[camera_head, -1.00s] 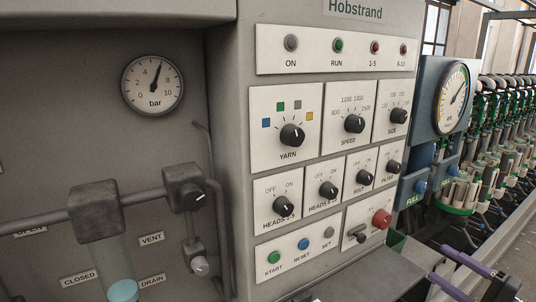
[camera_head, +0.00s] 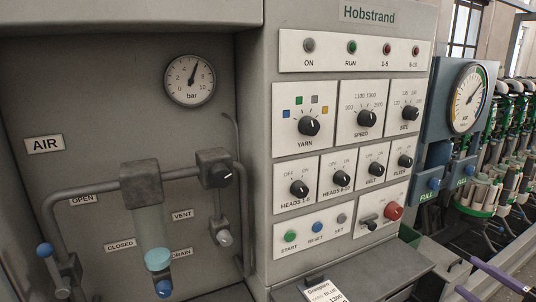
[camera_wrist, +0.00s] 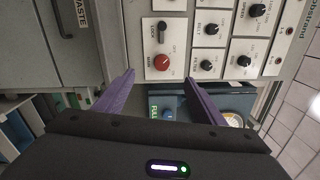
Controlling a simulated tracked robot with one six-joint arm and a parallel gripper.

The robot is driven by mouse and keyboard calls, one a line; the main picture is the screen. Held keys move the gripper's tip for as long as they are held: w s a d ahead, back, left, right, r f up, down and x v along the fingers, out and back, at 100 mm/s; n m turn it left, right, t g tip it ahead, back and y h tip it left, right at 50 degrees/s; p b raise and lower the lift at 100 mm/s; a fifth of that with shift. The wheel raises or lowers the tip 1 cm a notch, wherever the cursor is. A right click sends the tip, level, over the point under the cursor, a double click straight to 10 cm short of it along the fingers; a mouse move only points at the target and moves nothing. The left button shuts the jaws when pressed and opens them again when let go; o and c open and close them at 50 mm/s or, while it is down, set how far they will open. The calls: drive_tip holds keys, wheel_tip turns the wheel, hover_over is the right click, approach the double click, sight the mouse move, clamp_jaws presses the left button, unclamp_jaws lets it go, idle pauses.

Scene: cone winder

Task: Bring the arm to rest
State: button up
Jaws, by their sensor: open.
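My gripper (camera_wrist: 158,85) shows in the wrist view with its two purple fingers spread apart and nothing between them. Beyond the fingers is the winder's control panel (camera_wrist: 200,40), with the red main knob (camera_wrist: 163,61) just past the left fingertip. In the head view only a purple part of my gripper (camera_head: 500,275) shows at the lower right edge, to the right of and below the panel. Whether the fingers touch anything is not clear, but a gap seems to lie between them and the panel.
The panel (camera_head: 345,147) carries knobs, lamps and buttons. A recess at the left holds pipework (camera_head: 100,190), a pressure gauge (camera_head: 189,80) and valves. A shelf (camera_head: 390,268) with a card (camera_head: 323,291) juts out below. A blue gauge unit (camera_head: 440,100) and winding heads stand at the right.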

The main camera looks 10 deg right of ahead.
drive_tip(key=s+a+f+m+g+y, duration=0.1)
drive_tip(key=s+a+f+g, duration=0.2)
drive_tip(key=a+f+g, duration=0.4)
drive_tip(key=s+a+f+n+g, duration=0.1)
drive_tip(key=s+a+n+g, duration=0.15)
drive_tip(key=a, duration=0.35)
drive_tip(key=s+a+f+n+g, duration=0.1)
drive_tip(key=a+f+g, duration=0.15)
drive_tip(key=a, duration=0.35)
drive_tip(key=s+a+r+n+h, duration=0.2)
drive_tip(key=a+r+n, duration=0.4)
drive_tip(key=a, duration=0.5)
drive_tip(key=s+a+r+n+h, duration=0.2)
drive_tip(key=a+r+n+h, duration=0.3)
drive_tip(key=a, duration=0.6)
wheel_tip(320, 180, up, 4)
drive_tip(key=shift+s+f+n, duration=0.25)
drive_tip(key=shift+s+n, duration=0.15)
drive_tip(key=shift+n, duration=0.75)
drive_tip(key=shift+a, duration=0.1)
